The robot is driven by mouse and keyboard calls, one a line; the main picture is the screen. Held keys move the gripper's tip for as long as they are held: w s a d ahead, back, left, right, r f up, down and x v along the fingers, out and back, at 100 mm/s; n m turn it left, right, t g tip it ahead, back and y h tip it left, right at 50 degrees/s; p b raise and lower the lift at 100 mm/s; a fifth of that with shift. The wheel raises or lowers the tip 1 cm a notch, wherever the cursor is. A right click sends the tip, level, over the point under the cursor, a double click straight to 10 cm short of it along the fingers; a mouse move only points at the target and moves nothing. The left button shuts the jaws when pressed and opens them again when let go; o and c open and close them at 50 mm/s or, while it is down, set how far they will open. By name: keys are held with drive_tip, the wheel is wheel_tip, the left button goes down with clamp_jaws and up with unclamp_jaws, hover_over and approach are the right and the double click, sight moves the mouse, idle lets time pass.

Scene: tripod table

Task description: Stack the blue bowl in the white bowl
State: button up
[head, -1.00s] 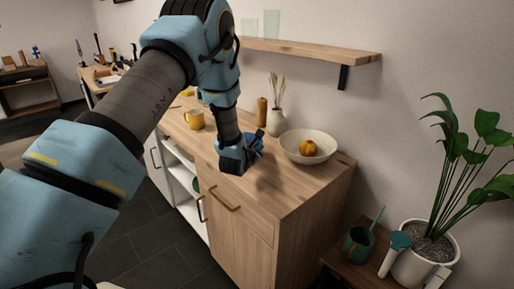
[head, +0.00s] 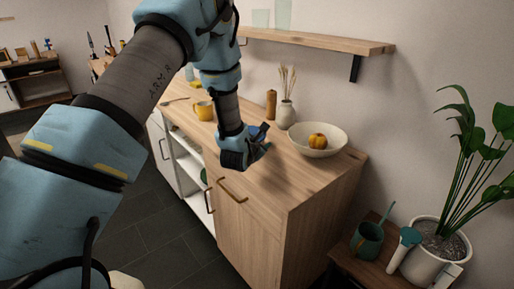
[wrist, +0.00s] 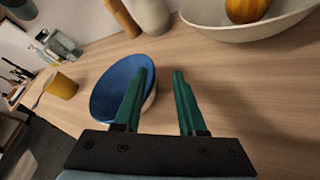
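The blue bowl (wrist: 118,88) is in the wrist view, left of centre, with its blue inside facing the camera and a pale outer side at right. In the head view it shows only as a blue patch (head: 258,131) behind my gripper. My gripper (wrist: 161,72) is open. Its left green finger overlaps the bowl's right part; its right finger is outside the rim, over bare wood. I cannot tell whether either finger touches the bowl. The white bowl (head: 328,147) stands upright on the cabinet top to the right, with a yellow-orange fruit (head: 318,141) inside.
A white vase (head: 285,115) with dry stems and a brown cylinder (head: 270,104) stand behind my gripper. A yellow mug (head: 204,110) is to the left. A wooden shelf (head: 320,43) hangs above. The cabinet top's front right (head: 300,185) is clear.

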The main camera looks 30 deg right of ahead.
drive_tip(key=b+v, duration=0.2)
drive_tip(key=v, duration=0.6)
drive_tip(key=w+a+r+m+g+y, duration=0.1)
drive_tip(key=w+a+m+y, duration=0.3)
drive_tip(key=a, duration=0.6)
drive_tip(key=a+r+m+g+y, duration=0.1)
drive_tip(key=a+m+y, duration=0.2)
drive_tip(key=a+m, duration=0.55)
drive_tip(key=s+a+r+m+g+y, duration=0.1)
drive_tip(key=s+a+m+g, duration=0.1)
drive_tip(key=s+a, duration=0.2)
drive_tip(key=s+a+r+m+g+y, duration=0.1)
drive_tip(key=s+a+m+g, duration=0.1)
drive_tip(key=a, duration=0.8)
drive_tip(key=s+a+r+m+g+y, duration=0.1)
drive_tip(key=s+a+m+g, duration=0.1)
drive_tip(key=s+a+m, duration=0.2)
drive_tip(key=s+a, duration=0.3)
drive_tip(key=a, duration=0.1)
drive_tip(key=shift+c, duration=0.2)
